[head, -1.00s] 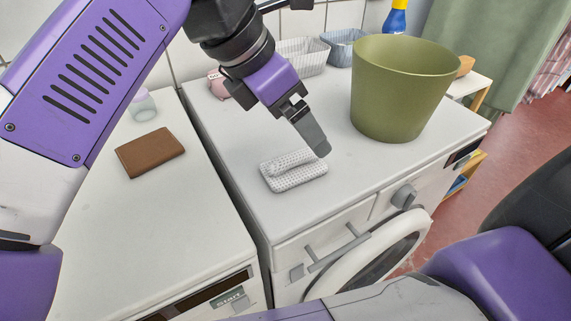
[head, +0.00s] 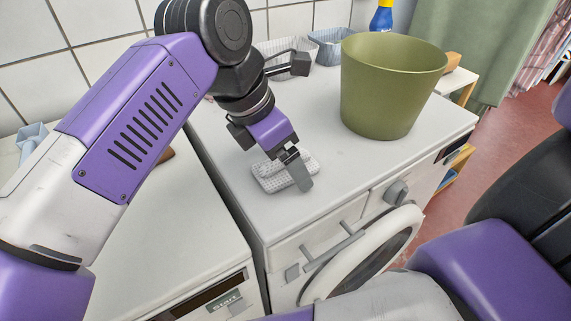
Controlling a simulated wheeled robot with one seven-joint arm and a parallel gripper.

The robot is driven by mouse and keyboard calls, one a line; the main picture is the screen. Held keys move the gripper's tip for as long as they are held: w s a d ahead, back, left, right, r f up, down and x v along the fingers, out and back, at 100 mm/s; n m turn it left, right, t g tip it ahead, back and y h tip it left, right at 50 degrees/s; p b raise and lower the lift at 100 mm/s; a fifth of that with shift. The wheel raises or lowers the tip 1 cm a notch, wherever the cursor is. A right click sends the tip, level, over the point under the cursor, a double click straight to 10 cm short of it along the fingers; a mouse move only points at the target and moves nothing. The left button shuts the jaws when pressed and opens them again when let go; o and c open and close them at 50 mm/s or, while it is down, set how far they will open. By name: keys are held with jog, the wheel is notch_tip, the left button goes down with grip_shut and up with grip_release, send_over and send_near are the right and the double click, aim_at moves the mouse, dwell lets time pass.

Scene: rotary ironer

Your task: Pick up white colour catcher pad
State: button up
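The white colour catcher pad (head: 268,179) is a folded, dimpled white pad lying on top of the right-hand white washing machine (head: 330,200), near its left front part. My gripper (head: 300,178) is down at the pad, with one grey finger in front of the pad's right part. The gripper covers some of the pad. The other finger is hidden, so I cannot tell whether the gripper is open or shut, or whether it touches the pad.
A large olive-green bin (head: 385,90) stands on the same machine to the right. Baskets (head: 328,47) and a blue bottle (head: 381,18) stand at the back. A second white machine (head: 175,235) is on the left, past a narrow gap. The front right of the top is clear.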

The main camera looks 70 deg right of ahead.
jog(key=shift+c, duration=0.4)
jog(key=c, duration=1.4)
jog(key=shift+o, duration=0.2)
jog(key=shift+r, duration=0.1)
